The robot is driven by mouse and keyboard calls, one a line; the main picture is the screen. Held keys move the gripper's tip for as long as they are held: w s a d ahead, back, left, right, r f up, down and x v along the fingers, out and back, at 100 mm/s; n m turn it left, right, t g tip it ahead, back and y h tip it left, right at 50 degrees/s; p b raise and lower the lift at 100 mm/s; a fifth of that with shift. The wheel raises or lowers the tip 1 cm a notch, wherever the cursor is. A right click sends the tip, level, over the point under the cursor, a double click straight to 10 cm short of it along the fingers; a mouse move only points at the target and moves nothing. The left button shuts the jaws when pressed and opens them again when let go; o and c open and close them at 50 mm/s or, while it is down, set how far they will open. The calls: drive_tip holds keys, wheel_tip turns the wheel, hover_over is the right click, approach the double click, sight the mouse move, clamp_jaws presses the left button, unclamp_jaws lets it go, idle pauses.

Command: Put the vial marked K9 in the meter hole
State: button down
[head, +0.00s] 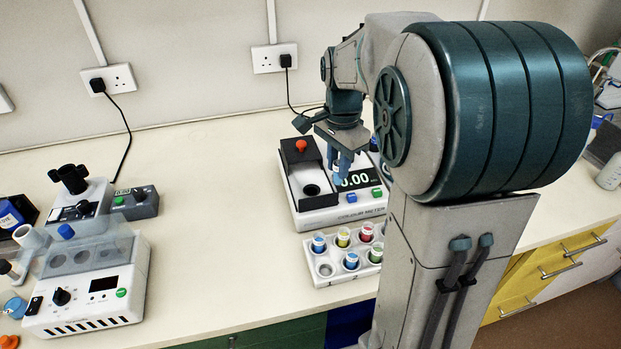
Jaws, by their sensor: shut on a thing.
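The colour meter (345,216) stands on the bench in the head view, with its round dark meter hole (312,189) uncovered. A black cover with a red knob (301,146) stands behind the hole. My gripper (344,174) is shut, pointing down above the meter, to the right of the hole and in front of the display. What it holds is mostly hidden by the fingers; it appears to be a vial. A white rack (345,279) in front of the meter holds several vials with blue, yellow and red contents, and its front left slot is empty. I cannot read K9 on any vial.
At the left stands a white device with a clear shield (90,300), with a small grey unit (135,203) behind it. The bench between this device and the meter is clear. A cable runs from the wall socket (275,58) behind the meter.

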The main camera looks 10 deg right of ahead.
drive_tip(key=w+a+f, duration=0.1)
drive_tip(key=f, duration=0.1)
drive_tip(key=w+a+f+p, duration=0.1)
drive_tip(key=w+a+f, duration=0.1)
drive_tip(key=f, duration=0.1)
drive_tip(key=w+a+f, duration=0.1)
drive_tip(key=f, duration=0.1)
drive_tip(key=shift+w+a+f, duration=0.25)
drive_tip(key=shift+w+f, duration=0.1)
drive_tip(key=shift+f, duration=0.15)
drive_tip(key=shift+f, duration=0.1)
